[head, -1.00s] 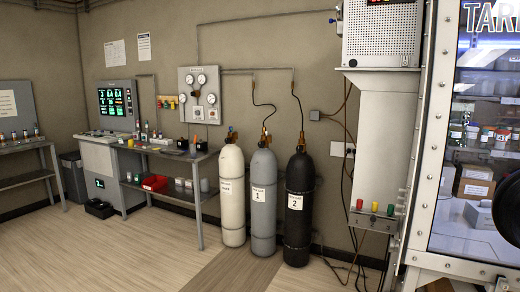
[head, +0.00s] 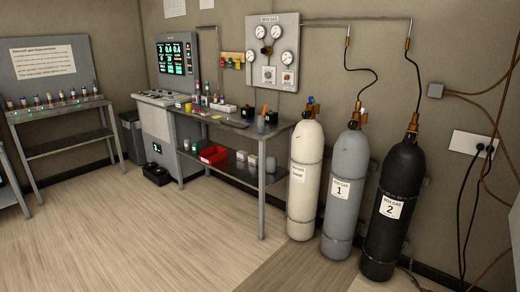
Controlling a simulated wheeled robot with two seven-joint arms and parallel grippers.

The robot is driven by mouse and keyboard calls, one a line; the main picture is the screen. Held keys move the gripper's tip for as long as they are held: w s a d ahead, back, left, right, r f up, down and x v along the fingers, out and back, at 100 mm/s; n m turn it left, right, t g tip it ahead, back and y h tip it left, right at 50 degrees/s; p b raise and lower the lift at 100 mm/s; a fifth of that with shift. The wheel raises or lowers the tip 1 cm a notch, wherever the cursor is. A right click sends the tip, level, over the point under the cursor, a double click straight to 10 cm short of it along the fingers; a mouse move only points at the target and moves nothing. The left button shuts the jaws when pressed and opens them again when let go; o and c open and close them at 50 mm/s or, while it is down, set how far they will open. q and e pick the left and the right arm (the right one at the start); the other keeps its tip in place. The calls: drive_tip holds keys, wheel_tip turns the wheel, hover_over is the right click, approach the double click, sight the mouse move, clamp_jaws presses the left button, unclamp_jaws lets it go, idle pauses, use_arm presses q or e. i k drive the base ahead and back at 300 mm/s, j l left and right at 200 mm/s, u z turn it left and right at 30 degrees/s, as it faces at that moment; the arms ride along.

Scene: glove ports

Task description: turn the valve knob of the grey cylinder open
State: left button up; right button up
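The grey cylinder (head: 343,196) stands upright on the floor against the back wall, with a white label marked 1. Its brass valve (head: 357,118) is on top, with a thin dark hose rising to a wall pipe. How far the knob is turned is too small to tell. A white cylinder (head: 304,192) stands close on its left and a black cylinder (head: 394,218), labelled 2, on its right. Neither of my grippers shows in the head view.
A metal table (head: 262,172) with a red bin (head: 213,155) below stands left of the cylinders. A gauge panel (head: 273,60) hangs above it. A console (head: 160,135) and a side bench (head: 62,113) are farther left. The wood floor in front is clear. Cables hang at the right.

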sight(352, 125)
drive_tip(key=i+z, duration=0.1)
drive_tip(key=i, duration=0.5)
drive_tip(key=i+j, duration=0.1)
drive_tip(key=i, duration=0.5)
drive_tip(key=i+j+z, duration=0.15)
drive_tip(key=i, duration=0.45)
drive_tip(key=i+j+z, duration=0.25)
drive_tip(key=i+z, duration=0.2)
drive_tip(key=i, duration=0.15)
drive_tip(key=i+j+z, duration=0.85)
drive_tip(key=i+j, duration=0.2)
